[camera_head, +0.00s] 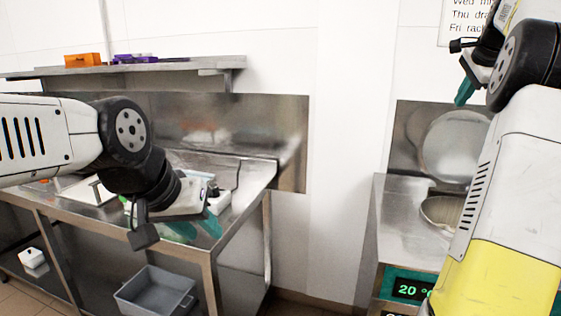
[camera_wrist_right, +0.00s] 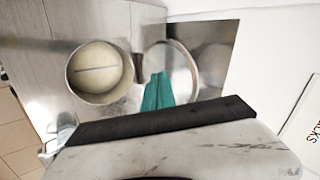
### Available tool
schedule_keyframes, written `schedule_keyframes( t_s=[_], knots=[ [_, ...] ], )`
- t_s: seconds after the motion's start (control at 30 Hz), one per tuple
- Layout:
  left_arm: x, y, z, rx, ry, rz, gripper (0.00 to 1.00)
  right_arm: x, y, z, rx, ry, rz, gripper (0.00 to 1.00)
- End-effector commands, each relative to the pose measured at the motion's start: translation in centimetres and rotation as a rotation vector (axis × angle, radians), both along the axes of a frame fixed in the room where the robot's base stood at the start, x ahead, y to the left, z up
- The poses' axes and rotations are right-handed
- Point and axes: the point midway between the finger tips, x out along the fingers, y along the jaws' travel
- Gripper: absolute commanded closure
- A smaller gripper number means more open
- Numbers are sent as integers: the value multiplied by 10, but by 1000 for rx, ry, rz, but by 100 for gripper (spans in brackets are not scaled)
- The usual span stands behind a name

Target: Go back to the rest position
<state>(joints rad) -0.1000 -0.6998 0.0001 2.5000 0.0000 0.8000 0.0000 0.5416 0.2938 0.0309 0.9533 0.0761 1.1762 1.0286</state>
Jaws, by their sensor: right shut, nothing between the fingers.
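My left gripper (camera_head: 198,228) is at the left in the head view, in front of the steel table. Its two teal fingers stand apart, with no object seen between them. My right gripper (camera_head: 464,92) is raised at the upper right of the head view, above the freezer. In the right wrist view its teal fingers (camera_wrist_right: 157,92) lie close together and empty. Beyond them are the freezer's round opening (camera_wrist_right: 100,72) and its raised round lid (camera_wrist_right: 172,70). The fingers overlap the lid in the picture; I see no contact.
A wall shelf (camera_head: 190,64) holds orange and purple boxes. The freezer (camera_head: 405,235) at right has its lid (camera_head: 452,145) up. White wall fills the gap between.

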Motion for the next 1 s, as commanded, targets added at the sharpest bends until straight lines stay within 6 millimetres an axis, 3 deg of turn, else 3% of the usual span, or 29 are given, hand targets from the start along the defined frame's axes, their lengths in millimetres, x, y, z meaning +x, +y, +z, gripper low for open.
schedule_keyframes(
  t_s=[0.27, 0.47, 0.6, 0.8, 0.9, 1.0],
  knots=[
    [0, 0, 0, 0, 0, 0, 64, -34, 104, -2, -133, 40, 295, 100],
    [0, 0, 0, 0, 0, 0, 64, -104, 210, -33, -298, 67, 650, 100],
    [0, 0, 0, 0, 0, 0, 64, -167, 273, -74, -423, 72, 908, 100],
    [0, 0, 0, 0, 0, 0, 64, -254, 332, -146, -584, 59, 1233, 100],
    [0, 0, 0, 0, 0, 0, 64, -283, 347, -175, -639, 52, 1342, 100],
    [0, 0, 0, 0, 0, 0, 64, -300, 354, -192, -673, 45, 1405, 100]
  ],
)
